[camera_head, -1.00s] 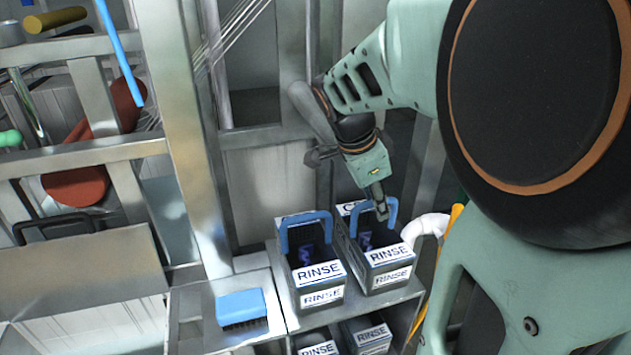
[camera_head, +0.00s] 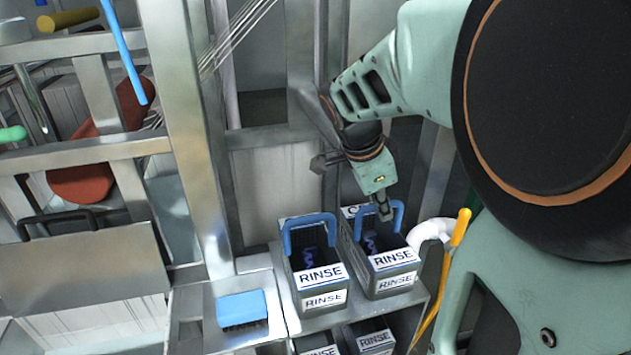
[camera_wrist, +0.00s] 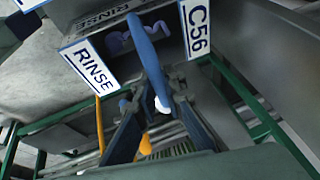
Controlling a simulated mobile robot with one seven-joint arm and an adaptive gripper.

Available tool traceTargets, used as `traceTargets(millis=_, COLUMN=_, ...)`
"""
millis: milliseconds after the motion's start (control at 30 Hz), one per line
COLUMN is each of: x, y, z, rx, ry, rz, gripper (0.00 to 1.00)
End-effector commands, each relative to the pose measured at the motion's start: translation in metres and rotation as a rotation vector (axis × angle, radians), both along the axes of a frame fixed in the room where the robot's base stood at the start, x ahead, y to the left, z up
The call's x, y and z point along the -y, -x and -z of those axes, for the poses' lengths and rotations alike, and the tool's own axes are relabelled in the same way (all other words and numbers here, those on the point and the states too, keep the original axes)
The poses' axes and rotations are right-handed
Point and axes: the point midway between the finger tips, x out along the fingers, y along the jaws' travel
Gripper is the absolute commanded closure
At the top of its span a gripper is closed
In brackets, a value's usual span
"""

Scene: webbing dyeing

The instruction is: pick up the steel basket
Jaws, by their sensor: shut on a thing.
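The steel basket is the right-hand of two dark boxes with blue loop handles and white RINSE labels; this right basket (camera_head: 392,284) stands upright on a metal shelf. In the wrist view the basket (camera_wrist: 172,27) shows RINSE and C56 labels. My gripper (camera_head: 384,212) is at the right side of its blue handle. The wrist view shows the handle (camera_wrist: 147,52) running down between the fingers of my gripper (camera_wrist: 160,106), which is shut on it. Part of the handle is hidden by the fingers. No gap under the basket can be made out.
A similar RINSE basket (camera_head: 318,297) stands close on the left. A blue brush (camera_head: 241,308) lies on the shelf further left. More labelled boxes (camera_head: 374,340) sit below. A white pipe (camera_head: 432,231) and a yellow bar (camera_head: 452,249) are close on the right. Metal posts stand behind.

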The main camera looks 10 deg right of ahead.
Motion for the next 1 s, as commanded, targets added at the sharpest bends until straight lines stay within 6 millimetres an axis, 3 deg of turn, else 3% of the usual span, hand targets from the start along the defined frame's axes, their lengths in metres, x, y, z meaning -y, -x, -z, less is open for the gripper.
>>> traceTargets(millis=467, x=0.0, y=0.0, z=-0.001, rx=0.001, ry=0.001, rz=0.0, gripper=1.0)
traceTargets(millis=667, x=0.0, y=-0.001, z=-0.012, rx=0.005, ry=0.002, rz=-0.001, gripper=1.0)
traceTargets(millis=867, x=0.0, y=-0.002, z=-0.046, rx=0.008, ry=0.001, rz=0.001, gripper=1.0)
traceTargets(millis=1000, x=0.0, y=-0.002, z=-0.09, rx=0.011, ry=0.002, rz=0.0, gripper=1.0)
